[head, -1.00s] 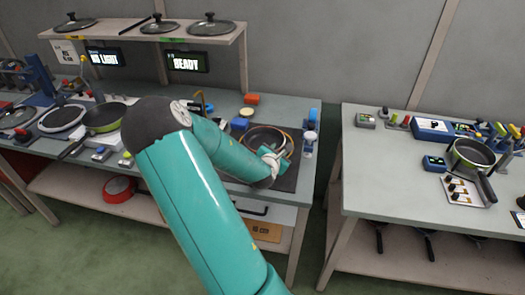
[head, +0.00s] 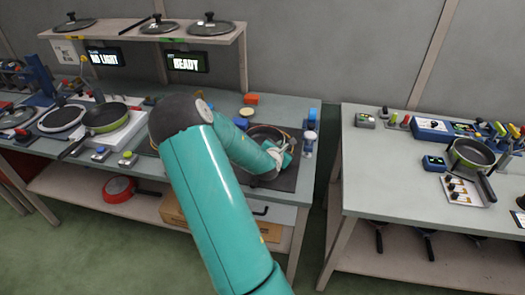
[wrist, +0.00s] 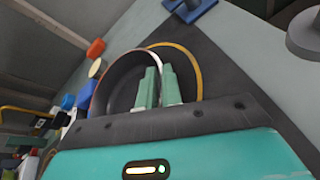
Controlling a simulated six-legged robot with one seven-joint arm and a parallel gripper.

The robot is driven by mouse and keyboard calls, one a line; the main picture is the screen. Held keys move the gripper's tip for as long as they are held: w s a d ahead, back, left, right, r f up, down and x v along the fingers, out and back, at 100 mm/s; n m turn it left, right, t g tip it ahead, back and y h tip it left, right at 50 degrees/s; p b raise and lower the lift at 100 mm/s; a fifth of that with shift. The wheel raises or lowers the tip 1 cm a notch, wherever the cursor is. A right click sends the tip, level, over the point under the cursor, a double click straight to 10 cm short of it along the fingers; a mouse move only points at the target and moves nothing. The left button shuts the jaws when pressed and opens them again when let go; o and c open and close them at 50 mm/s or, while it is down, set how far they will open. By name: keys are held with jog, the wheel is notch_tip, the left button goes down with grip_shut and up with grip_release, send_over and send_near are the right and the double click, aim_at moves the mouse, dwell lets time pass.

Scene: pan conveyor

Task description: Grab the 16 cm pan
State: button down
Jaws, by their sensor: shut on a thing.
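A dark round pan (head: 263,131) is at the right end of the left bench, over a dark mat (head: 288,178). In the wrist view the pan (wrist: 118,82) has a dark inside and a thin pale rim. A yellow ring (wrist: 198,72) on the mat shows partly from behind it, off to the right. My gripper (head: 284,150) is at the pan's right side in the head view. In the wrist view its two pale green fingers (wrist: 158,88) are close together across the pan's near edge, shut on the pan. The exact grip point and the handle are hidden.
A green pan (head: 104,117) stands on the left bench. Another pan (head: 472,152) stands on the right bench (head: 385,195). Lids lie on the shelf (head: 120,38) above signs. Blue and orange items (head: 251,99) sit behind the mat. A gap separates the benches.

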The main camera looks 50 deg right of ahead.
jog(key=shift+r, duration=0.5)
notch_tip(320, 180, up, 2)
jog(key=shift+a+r, duration=0.1)
jog(key=shift+r, duration=0.15)
jog(key=s+a+r, duration=0.4)
jog(key=a+r, duration=0.5)
jog(key=a, duration=0.4)
jog(key=shift+r, duration=0.2)
